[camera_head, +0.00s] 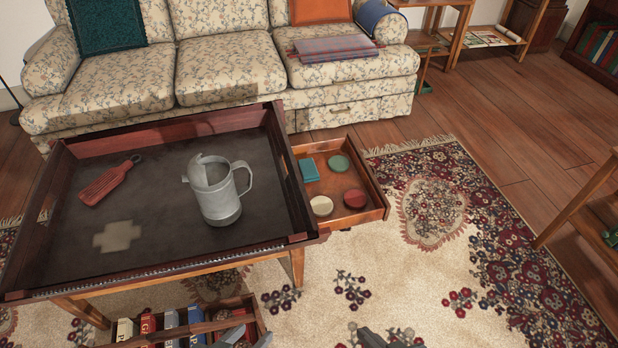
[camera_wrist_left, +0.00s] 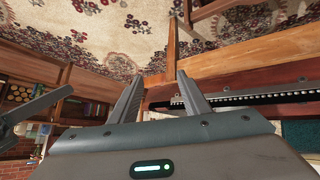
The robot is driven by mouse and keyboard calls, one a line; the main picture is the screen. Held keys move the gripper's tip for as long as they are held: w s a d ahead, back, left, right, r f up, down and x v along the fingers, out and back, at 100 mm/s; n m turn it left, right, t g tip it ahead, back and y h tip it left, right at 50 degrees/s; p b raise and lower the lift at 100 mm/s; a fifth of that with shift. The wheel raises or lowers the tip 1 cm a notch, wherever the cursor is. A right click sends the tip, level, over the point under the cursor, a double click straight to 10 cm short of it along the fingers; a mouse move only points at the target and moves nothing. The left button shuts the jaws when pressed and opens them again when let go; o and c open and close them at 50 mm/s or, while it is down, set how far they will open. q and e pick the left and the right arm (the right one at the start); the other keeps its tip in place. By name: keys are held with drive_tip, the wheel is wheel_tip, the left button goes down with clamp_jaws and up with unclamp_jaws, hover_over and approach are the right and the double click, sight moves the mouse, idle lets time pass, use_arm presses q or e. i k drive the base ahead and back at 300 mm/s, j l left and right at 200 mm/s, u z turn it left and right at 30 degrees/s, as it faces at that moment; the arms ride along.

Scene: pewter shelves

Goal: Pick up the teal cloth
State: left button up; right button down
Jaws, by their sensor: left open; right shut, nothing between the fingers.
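A small folded teal square, which looks like the teal cloth (camera_head: 309,170), lies in the back left part of an open wooden drawer (camera_head: 352,218) at the table's right side. My left gripper (camera_head: 243,341) shows only partly at the bottom edge of the head view, well in front of the drawer and apart from the cloth. In the left wrist view its two fingers (camera_wrist_left: 160,93) are spread with nothing between them. My right gripper (camera_head: 388,339) is cut off at the bottom edge of the head view, shut and empty. The cloth is not visible in the left wrist view.
The drawer also holds a green disc (camera_head: 339,165), a red disc (camera_head: 355,198) and a cream disc (camera_head: 321,206). The raised-rim tray table (camera_head: 150,270) carries a metal pitcher (camera_head: 219,190) and a red brush-like object (camera_head: 108,181). Rug lies open right of the drawer.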

sight(308, 171)
drive_tip(key=i+l+u, duration=0.3)
drive_tip(key=l, duration=0.4)
drive_tip(key=l+u, duration=0.3)
drive_tip(key=l, duration=0.35)
drive_tip(key=l+u, duration=0.3)
drive_tip(key=l, duration=0.45)
drive_tip(key=i, duration=1.05)
